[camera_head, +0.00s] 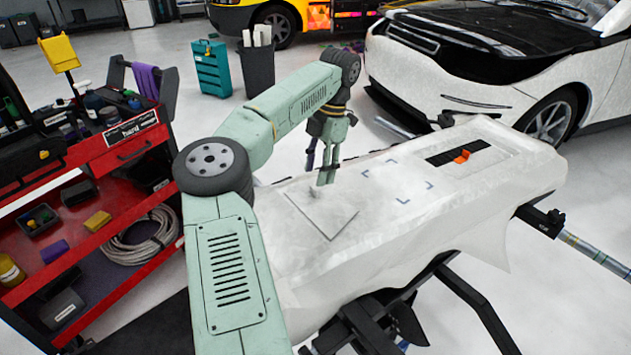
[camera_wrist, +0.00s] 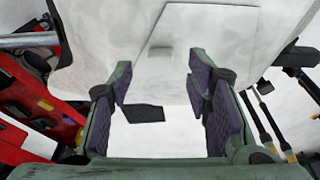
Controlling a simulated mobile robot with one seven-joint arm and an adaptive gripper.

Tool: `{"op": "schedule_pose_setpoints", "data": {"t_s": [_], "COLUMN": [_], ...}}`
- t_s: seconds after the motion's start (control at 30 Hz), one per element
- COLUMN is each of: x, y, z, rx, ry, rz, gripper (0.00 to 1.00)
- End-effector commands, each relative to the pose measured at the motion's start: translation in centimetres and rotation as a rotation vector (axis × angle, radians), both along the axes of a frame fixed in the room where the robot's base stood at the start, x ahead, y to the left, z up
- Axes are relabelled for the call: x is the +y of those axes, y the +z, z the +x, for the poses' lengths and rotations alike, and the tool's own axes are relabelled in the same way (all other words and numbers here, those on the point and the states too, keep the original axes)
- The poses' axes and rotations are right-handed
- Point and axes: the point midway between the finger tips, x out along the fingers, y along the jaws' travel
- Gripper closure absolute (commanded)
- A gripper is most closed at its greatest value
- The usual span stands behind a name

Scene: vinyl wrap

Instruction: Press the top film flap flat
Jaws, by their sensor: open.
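A white film-covered panel (camera_head: 400,235) lies on a dark stand. On its left part is a thin-outlined square area (camera_head: 335,222), partly behind my gripper. A small grey raised tab (camera_wrist: 161,48), perhaps the film flap, shows inside this outline in the wrist view, ahead of my fingers. In the head view the flap cannot be told clearly from the white film. My gripper (camera_head: 326,183) points down over the far left part of the panel; whether the fingertips touch it is unclear. In the wrist view my gripper (camera_wrist: 158,85) is open, with nothing between its fingers.
Blue corner marks (camera_head: 404,182) and a black strip with an orange piece (camera_head: 462,156) lie further right on the panel. A red tool cart (camera_head: 125,160) stands at left. A film-covered car (camera_head: 480,75) stands behind. The panel's middle is clear.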

Motion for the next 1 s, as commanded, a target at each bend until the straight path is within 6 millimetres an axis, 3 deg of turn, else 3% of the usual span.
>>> {"op": "schedule_pose_setpoints", "data": {"t_s": [0.2, 0.4, 0.87, 0.97, 1.0], "x": [-1.0, -1.4, -1.6, -4.7, -6.7], "y": [4.6, 6.8, 7.1, 5.7, 5.1], "z": [0.6, 0.8, 0.9, 0.8, 0.6], "rx": [-0.002, -0.001, 0.0, -0.011, -0.019], "ry": [0.0, -0.001, -0.004, -0.055, -0.084], "rz": [-0.002, 0.0, -0.007, -0.117, -0.191], "gripper": [0.55, 0.55, 0.55, 0.55, 0.55]}}
